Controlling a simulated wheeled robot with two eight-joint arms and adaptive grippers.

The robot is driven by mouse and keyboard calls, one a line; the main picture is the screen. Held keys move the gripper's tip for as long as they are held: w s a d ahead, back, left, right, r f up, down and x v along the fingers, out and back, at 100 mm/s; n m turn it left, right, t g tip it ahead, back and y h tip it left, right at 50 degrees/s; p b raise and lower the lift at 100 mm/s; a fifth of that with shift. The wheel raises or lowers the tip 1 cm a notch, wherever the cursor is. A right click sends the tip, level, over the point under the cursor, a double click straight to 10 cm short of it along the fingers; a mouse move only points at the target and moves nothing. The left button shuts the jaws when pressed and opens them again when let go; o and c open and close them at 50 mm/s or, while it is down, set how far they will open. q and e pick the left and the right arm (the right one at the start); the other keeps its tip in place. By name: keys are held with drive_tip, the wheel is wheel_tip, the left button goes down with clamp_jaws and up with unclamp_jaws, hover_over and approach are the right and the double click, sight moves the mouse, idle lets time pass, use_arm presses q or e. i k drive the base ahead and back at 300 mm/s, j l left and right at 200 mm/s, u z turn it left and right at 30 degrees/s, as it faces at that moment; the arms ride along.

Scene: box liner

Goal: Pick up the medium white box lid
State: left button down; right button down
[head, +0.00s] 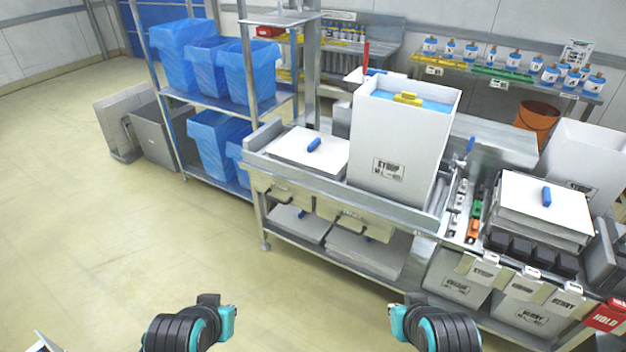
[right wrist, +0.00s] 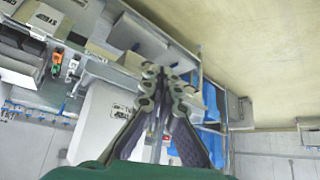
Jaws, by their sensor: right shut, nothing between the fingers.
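A flat white lid (head: 292,150) with a blue handle lies on the left part of the metal workbench. A second white lid (head: 520,207) with a blue handle lies on a stack at the bench's right. Two more pale flat lids (head: 300,222) with blue handles lie on the shelf below. I cannot tell which one is medium. My left gripper (head: 226,320) is low in the head view, in front of the bench; its fingers do not show clearly. My right gripper (head: 400,320) is low at centre right, apart from the bench. In the right wrist view its fingers (right wrist: 162,80) are together and empty.
A tall open white box (head: 385,175) with a blue liner stands mid-bench. A metal rack (head: 205,98) with blue-lined bins stands at left. White bins (head: 470,280) hang along the bench's right front. The floor (head: 120,240) in front and left is clear.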

sight(325, 155)
drive_tip(key=i+j+u, duration=0.2)
drive_tip(key=i, duration=0.5)
drive_tip(key=i+l+u, duration=0.1)
drive_tip(key=i+u, duration=0.15)
drive_tip(key=i, duration=0.45)
drive_tip(key=i+l+u, duration=0.2)
drive_tip(key=i, duration=0.55)
